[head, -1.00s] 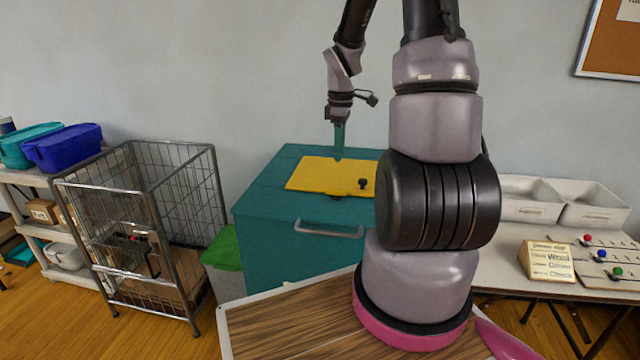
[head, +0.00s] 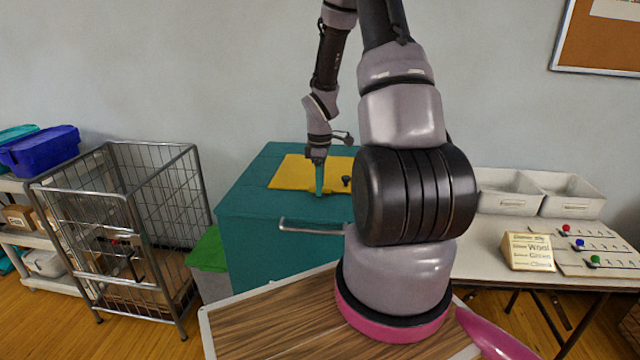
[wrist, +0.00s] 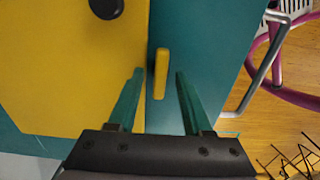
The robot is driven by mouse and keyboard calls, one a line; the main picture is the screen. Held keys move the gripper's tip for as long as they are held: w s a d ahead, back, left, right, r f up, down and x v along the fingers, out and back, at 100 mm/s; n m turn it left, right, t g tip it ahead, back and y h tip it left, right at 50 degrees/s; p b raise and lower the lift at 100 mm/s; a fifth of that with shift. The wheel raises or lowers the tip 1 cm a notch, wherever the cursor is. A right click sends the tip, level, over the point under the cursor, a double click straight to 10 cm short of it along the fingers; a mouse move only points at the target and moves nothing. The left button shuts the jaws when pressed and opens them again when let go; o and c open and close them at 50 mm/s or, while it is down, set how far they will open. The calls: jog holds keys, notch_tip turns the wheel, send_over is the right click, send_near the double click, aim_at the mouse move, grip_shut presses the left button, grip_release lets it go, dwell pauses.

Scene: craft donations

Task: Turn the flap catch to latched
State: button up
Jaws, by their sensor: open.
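The flap (head: 290,172) is a yellow panel on top of a teal chest (head: 255,200), with a black knob (head: 347,181). It also shows in the wrist view (wrist: 65,70). The catch (wrist: 161,73) is a small yellow bar on the teal beside the flap's edge. Its length runs along that edge, and it does not appear to cross onto the flap. The catch is hidden or too small to tell in the head view. My gripper (head: 320,190) is open at the flap's front edge. In the wrist view its fingers (wrist: 159,75) appear on either side of the catch, not visibly touching it.
A metal handle (head: 305,229) sticks out from the chest's front. A green-lidded bin (head: 208,252) and a wire cage cart (head: 120,230) stand to the left. A table with white bins (head: 508,202) and a sign (head: 528,252) is at right.

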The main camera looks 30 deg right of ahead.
grip_shut()
jog(key=shift+m, duration=0.4)
jog(key=m, duration=0.8)
jog(key=shift+m, duration=0.3)
jog(key=m, duration=0.4)
jog(key=shift+m, duration=2.2)
